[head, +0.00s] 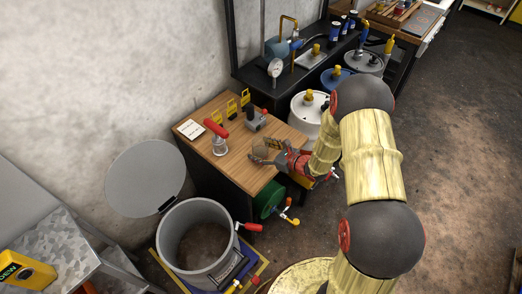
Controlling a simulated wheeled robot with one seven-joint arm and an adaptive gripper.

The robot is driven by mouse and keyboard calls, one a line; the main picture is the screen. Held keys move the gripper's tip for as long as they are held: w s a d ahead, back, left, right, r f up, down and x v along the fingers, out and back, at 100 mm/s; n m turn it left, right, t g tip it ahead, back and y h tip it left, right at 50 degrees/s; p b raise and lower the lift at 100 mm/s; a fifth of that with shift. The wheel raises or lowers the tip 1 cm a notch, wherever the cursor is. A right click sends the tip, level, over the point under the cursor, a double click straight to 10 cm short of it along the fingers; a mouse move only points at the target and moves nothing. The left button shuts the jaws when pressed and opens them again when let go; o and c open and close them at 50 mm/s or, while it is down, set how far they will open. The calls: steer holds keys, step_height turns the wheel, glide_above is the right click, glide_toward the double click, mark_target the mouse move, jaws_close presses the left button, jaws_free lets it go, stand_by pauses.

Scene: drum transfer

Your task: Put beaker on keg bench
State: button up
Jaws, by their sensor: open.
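The keg bench (238,178) has a wooden top, and a green keg (268,199) with a tap lies under its right side. My gripper (260,151) is low over the right part of the bench top, with its fingers pointing left and spread open. A small, clear, amber-tinted object (273,144), which looks like the beaker, stands at the fingers on the bench. It is partly hidden, and I cannot tell whether the fingers touch it.
A red-handled device (217,138), yellow tags (231,108), a grey device (256,118) and a white card (191,130) are on the bench. An open grey pot (198,240) stands in front. White (308,112) and blue drums (335,78) stand behind right. Floor at right is clear.

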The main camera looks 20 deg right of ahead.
steer(key=shift+r, duration=0.15)
steer(key=p+v, duration=0.4)
steer(key=v, duration=0.8)
steer(key=s+a+r+n+g+y, duration=0.1)
steer(key=s+a+r+n+g, duration=0.35)
steer(key=a+r+n, duration=0.35)
steer(key=s+a+r+n+g+y, duration=0.25)
steer(key=s+a+r+n, duration=0.35)
steer(key=r, duration=0.4)
steer(key=s+r+n+g+h, duration=0.2)
steer(key=s+r+n+h, duration=0.35)
steer(key=s+n, duration=0.25)
steer(key=s+d+r+n+t+h, duration=0.3)
steer(key=s+d+r+n+h, duration=0.2)
steer(key=s+d+r+n, duration=0.1)
step_height(320, 180, up, 2)
steer(key=d+n, duration=0.1)
steer(key=d, duration=0.1)
steer(key=shift+d+r, duration=0.15)
steer(key=shift+d, duration=0.15)
steer(key=shift+s, duration=0.15)
